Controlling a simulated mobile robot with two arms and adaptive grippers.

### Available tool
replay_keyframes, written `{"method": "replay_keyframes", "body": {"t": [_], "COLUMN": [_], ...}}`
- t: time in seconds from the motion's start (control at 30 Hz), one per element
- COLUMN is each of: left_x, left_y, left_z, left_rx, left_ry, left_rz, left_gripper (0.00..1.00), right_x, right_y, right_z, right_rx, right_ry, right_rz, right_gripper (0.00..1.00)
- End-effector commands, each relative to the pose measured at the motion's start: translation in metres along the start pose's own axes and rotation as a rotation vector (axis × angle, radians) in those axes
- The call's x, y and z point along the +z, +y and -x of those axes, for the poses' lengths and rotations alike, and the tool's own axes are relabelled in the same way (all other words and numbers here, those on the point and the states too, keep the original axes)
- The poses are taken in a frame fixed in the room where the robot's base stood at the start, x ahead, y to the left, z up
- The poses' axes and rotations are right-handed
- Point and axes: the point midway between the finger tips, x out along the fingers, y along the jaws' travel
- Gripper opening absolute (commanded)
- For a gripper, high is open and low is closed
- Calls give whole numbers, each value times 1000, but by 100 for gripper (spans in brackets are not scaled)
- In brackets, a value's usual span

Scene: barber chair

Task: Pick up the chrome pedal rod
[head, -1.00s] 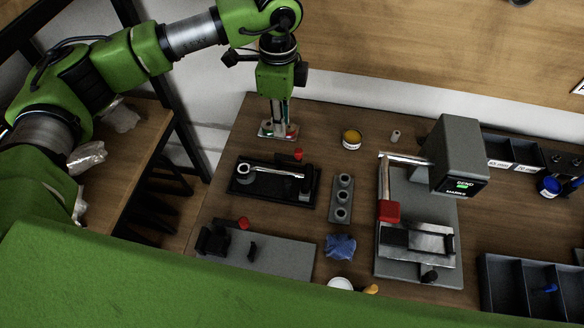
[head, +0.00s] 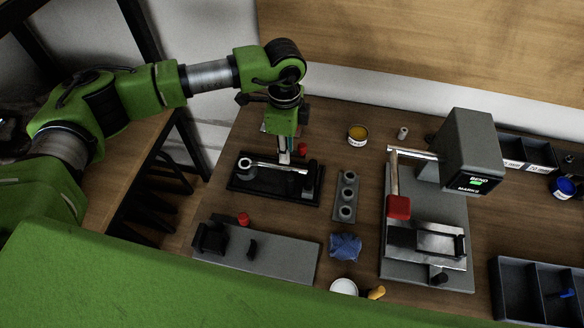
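The chrome pedal rod (head: 268,166) lies across a black fixture (head: 240,187) left of the table's middle. A ring-shaped end shows at its left. My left gripper (head: 284,158) points down at the rod's right half, with its fingertips at or just behind the rod in the head view. I cannot tell whether they touch it or how far apart they are. The rod still lies in the fixture. My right gripper is not in view.
A red knob (head: 302,148) stands close behind the fixture. A grey block with several holes (head: 346,211) is to its right, then a bending machine (head: 468,151) with a red-ended lever (head: 397,206). A grey plate (head: 286,257) and blue cloth (head: 345,247) are in front.

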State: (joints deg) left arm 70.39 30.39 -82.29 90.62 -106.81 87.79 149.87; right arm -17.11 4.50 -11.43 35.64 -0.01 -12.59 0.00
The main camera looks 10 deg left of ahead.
Motion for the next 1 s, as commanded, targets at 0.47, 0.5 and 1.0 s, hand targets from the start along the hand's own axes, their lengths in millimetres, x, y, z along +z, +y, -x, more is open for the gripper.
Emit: {"method": "replay_keyframes", "body": {"t": [0.47, 0.5, 1.0], "left_x": [-3, -3, -2], "left_y": [4, 4, 3], "left_z": [-52, -56, -64], "left_rx": [2, 1, -1], "left_ry": [-1, -1, 0], "left_rz": [0, 0, -1], "left_gripper": [19, 19, 0], "right_x": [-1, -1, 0], "right_y": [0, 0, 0], "right_z": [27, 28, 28], "right_rx": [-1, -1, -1], "right_ry": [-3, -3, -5], "right_rz": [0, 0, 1], "right_gripper": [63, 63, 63]}}
